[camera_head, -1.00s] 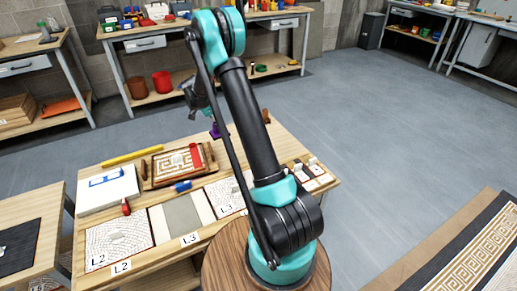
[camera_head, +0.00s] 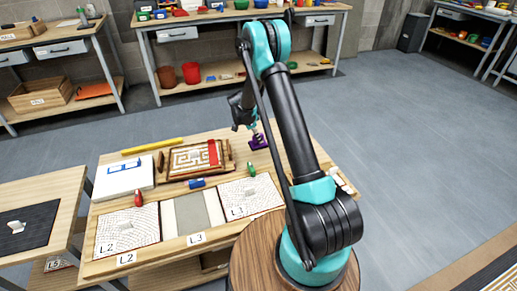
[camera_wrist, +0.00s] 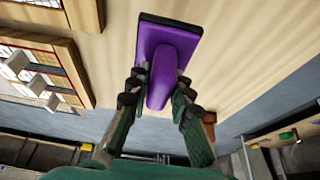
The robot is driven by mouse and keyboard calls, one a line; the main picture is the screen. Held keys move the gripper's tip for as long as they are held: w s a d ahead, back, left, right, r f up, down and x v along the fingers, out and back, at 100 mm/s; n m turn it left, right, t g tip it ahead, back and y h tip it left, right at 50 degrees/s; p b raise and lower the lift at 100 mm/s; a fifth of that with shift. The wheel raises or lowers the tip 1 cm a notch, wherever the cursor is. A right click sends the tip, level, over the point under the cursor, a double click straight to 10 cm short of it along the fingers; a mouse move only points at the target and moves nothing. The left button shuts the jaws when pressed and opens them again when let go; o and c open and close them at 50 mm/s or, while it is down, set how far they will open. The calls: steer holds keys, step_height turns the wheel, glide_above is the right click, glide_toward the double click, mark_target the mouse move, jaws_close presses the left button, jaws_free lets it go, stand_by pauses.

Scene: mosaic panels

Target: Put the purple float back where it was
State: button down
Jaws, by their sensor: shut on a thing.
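The purple float (camera_head: 259,141) has a flat plate and a thick handle. It shows at the back right of the panel table (camera_head: 215,255), right of the brown tray with the red float. In the wrist view, my gripper (camera_wrist: 160,100) has a finger on each side of the purple handle (camera_wrist: 162,78) and is shut on it. The float's plate is over bare wood; I cannot tell whether it touches the tabletop. In the head view, my gripper (camera_head: 254,127) points down at the float, partly hidden by my arm.
The brown tray (camera_head: 174,177) holds a maze-patterned panel and a red float (camera_head: 213,152). A yellow bar (camera_head: 152,146), white box (camera_head: 124,180), blue tool (camera_head: 196,183) and green tool (camera_head: 251,169) lie nearby.

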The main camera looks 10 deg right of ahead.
steer(key=shift+f, duration=3.45)
steer(key=c, duration=1.4)
jaws_free()
steer(key=shift+f, duration=0.1)
steer(key=shift+o, duration=0.2)
